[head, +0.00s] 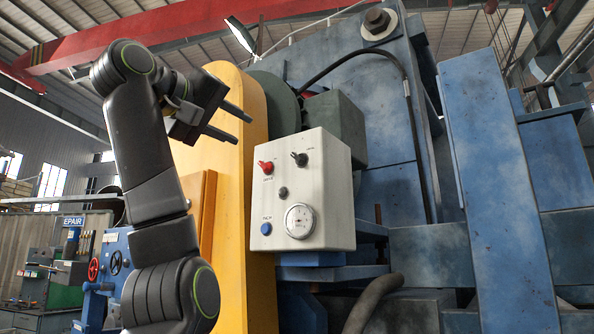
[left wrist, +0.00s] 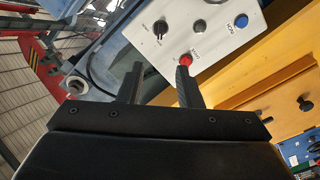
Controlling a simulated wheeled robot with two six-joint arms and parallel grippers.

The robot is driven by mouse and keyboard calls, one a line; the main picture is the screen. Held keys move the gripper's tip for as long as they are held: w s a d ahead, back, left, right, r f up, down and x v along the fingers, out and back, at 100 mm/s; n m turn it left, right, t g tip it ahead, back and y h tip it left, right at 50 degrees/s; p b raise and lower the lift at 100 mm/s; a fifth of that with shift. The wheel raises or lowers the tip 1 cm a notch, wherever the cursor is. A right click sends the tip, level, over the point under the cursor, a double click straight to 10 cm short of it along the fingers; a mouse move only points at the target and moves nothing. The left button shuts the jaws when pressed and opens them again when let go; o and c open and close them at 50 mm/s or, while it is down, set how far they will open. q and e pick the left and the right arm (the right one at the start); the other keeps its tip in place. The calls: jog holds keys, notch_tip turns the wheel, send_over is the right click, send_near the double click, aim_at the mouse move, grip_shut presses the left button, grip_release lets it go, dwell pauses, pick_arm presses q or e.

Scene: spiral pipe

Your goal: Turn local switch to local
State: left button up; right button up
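My left gripper (head: 241,130) is open and empty, up and left of the box. In the left wrist view, the gripper (left wrist: 160,70) has its fingers apart. The red switch (left wrist: 187,59) appears just past the right fingertip, and the black switch (left wrist: 160,28) lies beyond the gap. My right gripper is not in view.
The box also has a dark button (head: 283,192), a blue button (head: 266,229) and a round gauge (head: 300,221). A yellow upright panel (head: 236,230) stands just left of it. Blue machinery (head: 400,150) fills the right side. A hose (head: 372,302) runs below the box.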

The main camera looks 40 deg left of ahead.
aim_at(295, 157)
pick_arm(q)
jog(key=w+p, duration=0.2)
jog(key=w, duration=0.3)
jog(key=w+a+p, duration=0.1)
jog(key=w+p, duration=0.1)
jog(key=w, duration=0.3)
jog(key=w+a+p, duration=0.1)
jog(key=w+p, duration=0.1)
jog(key=w, duration=0.4)
jog(key=shift+w+f, duration=0.1)
jog(key=shift+w, duration=0.55)
jog(key=shift+c, duration=0.4)
grip_shut()
